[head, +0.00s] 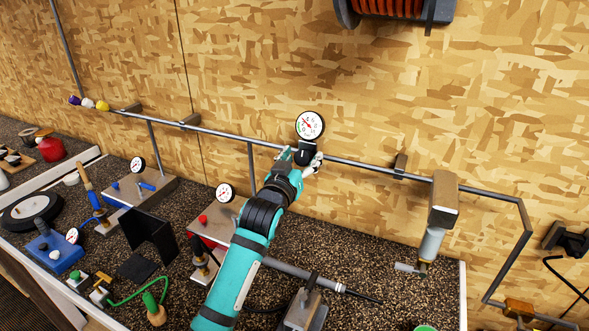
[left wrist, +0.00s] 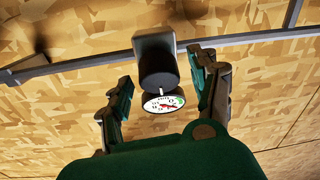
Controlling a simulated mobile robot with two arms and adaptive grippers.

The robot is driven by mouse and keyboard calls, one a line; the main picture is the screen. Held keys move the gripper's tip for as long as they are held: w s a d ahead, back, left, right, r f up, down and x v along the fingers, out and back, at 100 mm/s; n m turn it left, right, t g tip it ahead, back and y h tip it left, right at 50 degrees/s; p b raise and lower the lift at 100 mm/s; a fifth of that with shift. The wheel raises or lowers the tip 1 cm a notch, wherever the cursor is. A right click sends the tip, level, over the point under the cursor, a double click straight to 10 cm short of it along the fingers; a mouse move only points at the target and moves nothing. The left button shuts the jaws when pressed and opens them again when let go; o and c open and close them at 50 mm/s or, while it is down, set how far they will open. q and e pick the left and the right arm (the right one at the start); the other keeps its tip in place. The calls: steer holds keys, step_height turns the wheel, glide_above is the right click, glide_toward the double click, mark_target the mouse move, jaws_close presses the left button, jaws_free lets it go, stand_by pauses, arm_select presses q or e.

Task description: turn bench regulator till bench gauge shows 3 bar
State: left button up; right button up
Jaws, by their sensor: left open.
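The bench gauge (head: 310,125) is a round white dial with a black rim above the pipe on the wooden wall. Its red needle points to the upper left in the head view; I cannot read the numbers. The bench regulator (head: 305,154) sits just below it, mostly covered by my gripper. In the left wrist view the regulator's dark round knob (left wrist: 158,78) hangs from a grey body, with the gauge (left wrist: 163,103) beyond it. My left gripper (head: 301,160) is open, its fingers on either side of the knob with gaps visible. My right gripper is not in view.
The pipe (head: 350,164) runs along the wall behind the dark speckled bench (head: 380,285). Smaller gauges stand on the bench at left, one by a red knob (head: 203,219). A grey-and-tan fixture (head: 444,200) hangs at right. An orange hose reel (head: 392,7) is above.

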arm_select(q)
steer(key=v, duration=1.1)
steer(key=shift+s, duration=0.25)
steer(key=shift+f, duration=0.1)
